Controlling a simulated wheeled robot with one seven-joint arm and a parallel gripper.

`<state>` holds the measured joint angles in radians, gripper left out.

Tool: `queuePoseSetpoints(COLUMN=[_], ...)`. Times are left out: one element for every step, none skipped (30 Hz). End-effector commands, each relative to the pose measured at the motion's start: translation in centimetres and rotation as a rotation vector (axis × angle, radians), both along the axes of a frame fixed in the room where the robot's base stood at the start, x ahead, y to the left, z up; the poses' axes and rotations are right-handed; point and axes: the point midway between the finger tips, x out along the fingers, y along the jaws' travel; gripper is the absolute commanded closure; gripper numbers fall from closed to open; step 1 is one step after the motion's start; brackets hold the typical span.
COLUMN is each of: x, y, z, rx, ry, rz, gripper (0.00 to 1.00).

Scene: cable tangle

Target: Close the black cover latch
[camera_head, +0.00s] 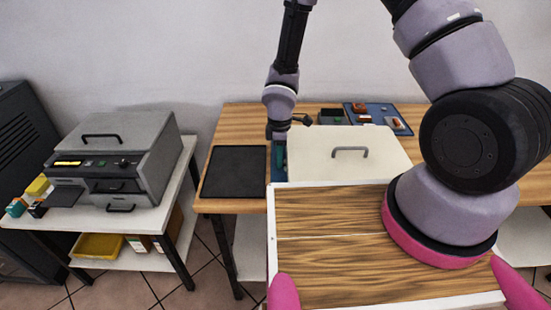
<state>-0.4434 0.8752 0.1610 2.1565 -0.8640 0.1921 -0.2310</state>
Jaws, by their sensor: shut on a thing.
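A pale cream cover (372,142) with a grey bar handle (350,152) lies closed-looking on the wooden table. My gripper (277,146) points down at the cover's left edge, small and dark in this view. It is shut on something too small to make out. A narrow blue and teal strip (277,170) shows below it, beside the cover. I cannot pick out the black latch; my gripper may hide it.
A black flat panel (235,172) lies on the table's left part. A blue tray (381,115) with small parts and a dark box (331,116) stand behind the cover. A white-edged wooden board (330,211) is in front. A grey machine (122,155) stands on a side table at left.

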Motion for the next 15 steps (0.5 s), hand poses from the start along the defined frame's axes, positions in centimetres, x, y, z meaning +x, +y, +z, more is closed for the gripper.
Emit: queuePoseSetpoints(x=[0.05,0.05,0.06,0.06,0.06,0.06,0.06,0.06,0.06,0.05,0.05,0.04,0.04,0.03,0.03], y=[-0.41,-0.41,-0.40,-0.41,-0.42,-0.44,-0.45,-0.46,-0.45,-0.44,-0.43,-0.41,-0.40,-0.39,-0.38], z=[0.05,0.05,0.04,0.04,0.03,0.03,0.03,0.03,0.02,0.02,0.02,0.02,0.02,0.01,0.01], rx=[-0.003,-0.003,-0.004,-0.004,-0.004,-0.005,-0.005,-0.005,-0.005,-0.005,-0.005,-0.005,-0.004,-0.004,-0.004], ry=[-0.001,-0.001,-0.001,-0.001,-0.001,0.000,0.000,0.000,0.000,0.000,0.000,0.000,0.000,0.000,0.000], rz=[-0.003,-0.003,-0.003,-0.003,-0.004,-0.004,-0.004,-0.004,-0.004,-0.004,-0.004,-0.004,-0.003,-0.003,-0.003], gripper=[1.00,1.00,1.00,1.00,1.00,1.00,1.00,0.70,0.55,0.50,0.50,0.50,0.50,0.50,0.50])
